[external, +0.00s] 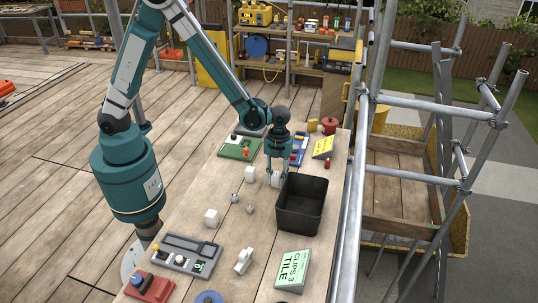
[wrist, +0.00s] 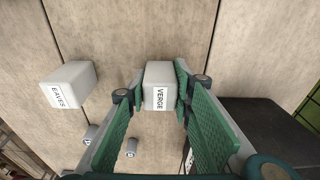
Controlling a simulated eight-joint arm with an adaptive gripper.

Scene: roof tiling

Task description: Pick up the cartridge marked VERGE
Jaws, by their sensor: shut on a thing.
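The VERGE cartridge (wrist: 160,87) is a pale block with a white label, between the green fingers of my gripper (wrist: 158,88) in the wrist view. Both fingers press on its sides. In the external view my gripper (external: 277,176) points down just left of the black bin (external: 318,205), and the cartridge is mostly hidden by the fingers. I cannot tell whether it touches the bench. The EAVES cartridge (wrist: 68,85) stands apart to the left of it in the wrist view.
The black bin's dark edge (wrist: 262,120) is close on the right in the wrist view. Small grey pieces (external: 234,198), a white block (external: 212,217), a grey device (external: 184,255) and a CLIPS TILE box (external: 293,269) lie on the bench. Scaffold rails (external: 347,230) run along its right side.

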